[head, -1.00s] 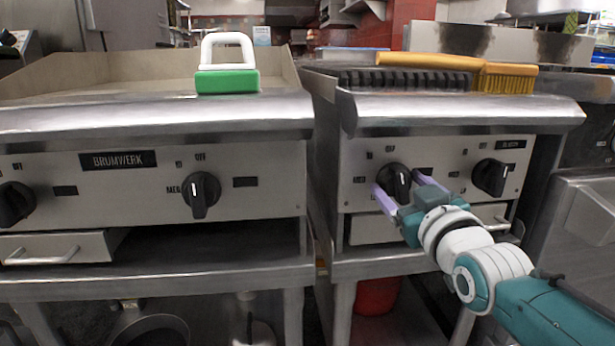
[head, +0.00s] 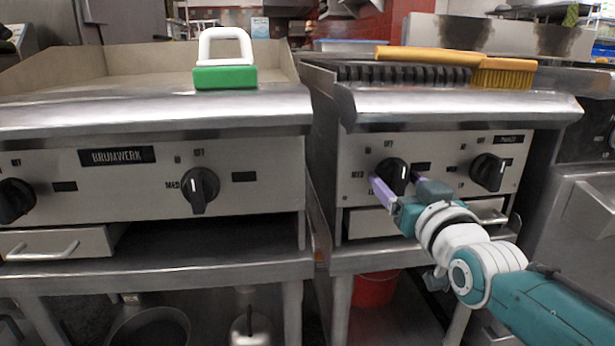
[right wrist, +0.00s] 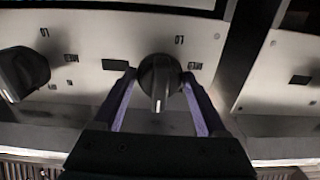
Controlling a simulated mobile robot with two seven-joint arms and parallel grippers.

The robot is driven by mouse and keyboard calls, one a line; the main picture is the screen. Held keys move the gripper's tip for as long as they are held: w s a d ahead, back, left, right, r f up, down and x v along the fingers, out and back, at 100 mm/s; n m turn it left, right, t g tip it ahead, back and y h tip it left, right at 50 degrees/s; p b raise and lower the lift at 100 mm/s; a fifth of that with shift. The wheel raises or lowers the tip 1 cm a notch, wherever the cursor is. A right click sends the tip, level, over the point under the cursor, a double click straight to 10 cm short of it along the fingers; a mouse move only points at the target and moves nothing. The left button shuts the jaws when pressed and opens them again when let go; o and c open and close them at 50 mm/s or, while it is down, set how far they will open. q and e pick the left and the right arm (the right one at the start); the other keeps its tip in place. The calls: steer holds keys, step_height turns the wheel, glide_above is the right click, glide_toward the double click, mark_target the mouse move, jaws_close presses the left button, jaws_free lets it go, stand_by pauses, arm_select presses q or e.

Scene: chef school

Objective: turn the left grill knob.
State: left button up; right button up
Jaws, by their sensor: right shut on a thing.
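The left grill knob (head: 393,174) is a round black dial on the steel front panel of the right-hand grill unit. My right gripper (head: 394,178) is shut on it, with a purple finger on each side. The right wrist view shows the knob (right wrist: 160,84) between the two fingers, its raised grip bar close to the vertical of the picture. The second grill knob (head: 489,172) stands free to the right. The fingers partly hide the panel markings around the held knob. My left gripper is not in view.
A griddle (head: 150,112) with black knobs stands to the left; a green block with a white handle (head: 226,76) lies on top. A yellow-handled brush (head: 505,73) lies across the grill. A drawer (head: 368,223) sits below the held knob. A red bucket (head: 374,290) is underneath.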

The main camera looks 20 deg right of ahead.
steer(key=o, duration=1.1)
steer(key=shift+c, duration=0.2)
steer(key=shift+s+p, duration=0.3)
steer(key=p+v, duration=0.3)
steer(key=v, duration=0.6)
steer(key=shift+s+p, duration=0.2)
steer(key=shift+p, duration=0.2)
